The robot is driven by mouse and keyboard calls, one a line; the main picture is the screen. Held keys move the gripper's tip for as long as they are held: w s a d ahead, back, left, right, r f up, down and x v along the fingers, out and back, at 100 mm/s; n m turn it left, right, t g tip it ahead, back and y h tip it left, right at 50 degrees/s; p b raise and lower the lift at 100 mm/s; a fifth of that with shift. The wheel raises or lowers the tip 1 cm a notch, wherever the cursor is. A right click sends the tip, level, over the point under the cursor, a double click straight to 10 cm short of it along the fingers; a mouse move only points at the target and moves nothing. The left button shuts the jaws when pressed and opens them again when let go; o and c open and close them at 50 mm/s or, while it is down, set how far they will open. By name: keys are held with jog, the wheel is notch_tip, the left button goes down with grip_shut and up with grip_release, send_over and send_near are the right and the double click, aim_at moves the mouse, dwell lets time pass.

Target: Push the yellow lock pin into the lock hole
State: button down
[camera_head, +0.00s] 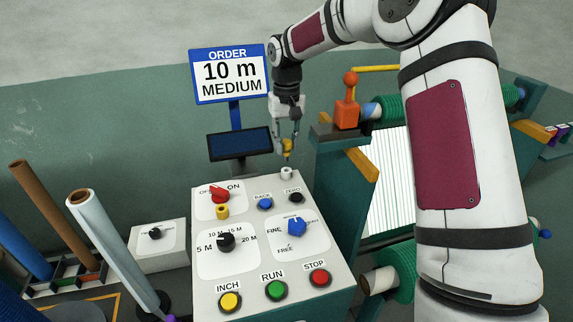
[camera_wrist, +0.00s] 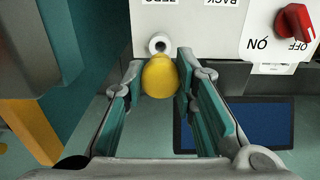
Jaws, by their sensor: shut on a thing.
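My gripper (camera_head: 287,138) is above the back right corner of the control box, pointing down. It is shut on the yellow lock pin (camera_head: 287,149), whose dark tip points down. In the wrist view the pin's round yellow head (camera_wrist: 160,77) sits between the fingers of my gripper (camera_wrist: 161,82). A white round collar with a dark hole, the lock hole (camera_wrist: 158,44), shows just beyond the pin head. In the head view the lock hole's collar (camera_head: 286,173) stands on the box, below the pin tip, with a small gap visible. Exact alignment cannot be told.
The control box (camera_head: 210,265) carries a red switch (camera_head: 220,195), a yellow block (camera_head: 222,212), dials and buttons. A dark screen (camera_head: 240,143) and order sign (camera_head: 230,74) stand behind. A teal machine post (camera_head: 335,190) with an orange lever (camera_head: 347,112) is close on the right.

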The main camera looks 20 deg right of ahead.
aim_at(286, 141)
jog(key=shift+r, duration=1.95)
